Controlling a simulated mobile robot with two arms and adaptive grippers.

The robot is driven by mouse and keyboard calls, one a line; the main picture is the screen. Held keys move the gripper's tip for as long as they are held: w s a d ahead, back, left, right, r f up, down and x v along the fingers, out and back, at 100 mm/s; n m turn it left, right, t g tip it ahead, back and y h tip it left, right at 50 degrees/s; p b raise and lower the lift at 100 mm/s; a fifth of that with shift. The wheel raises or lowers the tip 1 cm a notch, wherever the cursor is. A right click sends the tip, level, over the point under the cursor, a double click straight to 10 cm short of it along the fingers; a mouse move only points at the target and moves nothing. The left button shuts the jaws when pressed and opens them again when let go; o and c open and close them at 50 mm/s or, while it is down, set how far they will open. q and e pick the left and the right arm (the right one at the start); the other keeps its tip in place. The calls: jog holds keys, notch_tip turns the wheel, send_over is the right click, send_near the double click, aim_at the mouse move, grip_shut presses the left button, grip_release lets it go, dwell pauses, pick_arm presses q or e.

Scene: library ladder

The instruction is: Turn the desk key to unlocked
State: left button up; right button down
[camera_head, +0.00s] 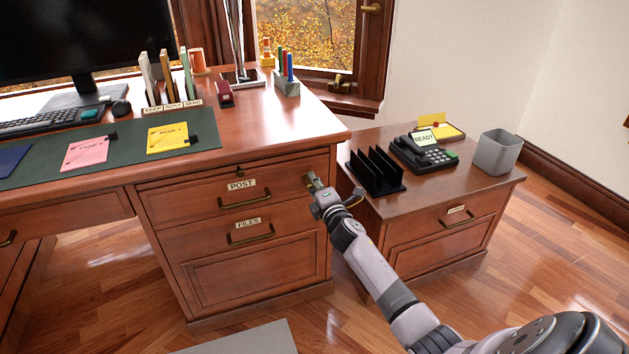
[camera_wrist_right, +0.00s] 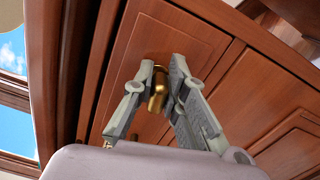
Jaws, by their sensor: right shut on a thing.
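The desk (camera_head: 300,123) has a POST drawer and a FILES drawer in its right pedestal. My right gripper (camera_head: 312,180) is at the right end of the pedestal, beside the POST drawer. In the right wrist view its two grey fingers (camera_wrist_right: 164,80) are closed around a brass piece, the desk key (camera_wrist_right: 158,90), in front of a reddish wooden panel. The key is mostly hidden by the fingers in the head view. Its lock position cannot be read. My left gripper is not in view.
A low cabinet (camera_head: 445,222) stands right of the desk, close to my right arm. It carries a black rack (camera_head: 376,172), a telephone (camera_head: 423,152) and a grey bin (camera_head: 497,151). The POST handle (camera_head: 245,199) and FILES handle (camera_head: 249,236) stick out. Floor in front is mostly clear.

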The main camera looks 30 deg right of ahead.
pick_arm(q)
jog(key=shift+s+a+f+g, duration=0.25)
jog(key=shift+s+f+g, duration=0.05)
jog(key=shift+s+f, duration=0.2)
pick_arm(e)
jog(key=shift+w+a+r+m, duration=0.1)
jog(key=shift+a+m, duration=0.05)
jog(key=shift+m, duration=0.75)
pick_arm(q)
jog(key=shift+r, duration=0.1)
pick_arm(e)
jog(key=c, duration=1.8)
grip_release()
jog(key=shift+a, duration=0.2)
jog(key=shift+o, duration=1)
jog(key=shift+d, duration=0.1)
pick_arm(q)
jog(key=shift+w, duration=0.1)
pick_arm(e)
jog(key=shift+d, duration=0.1)
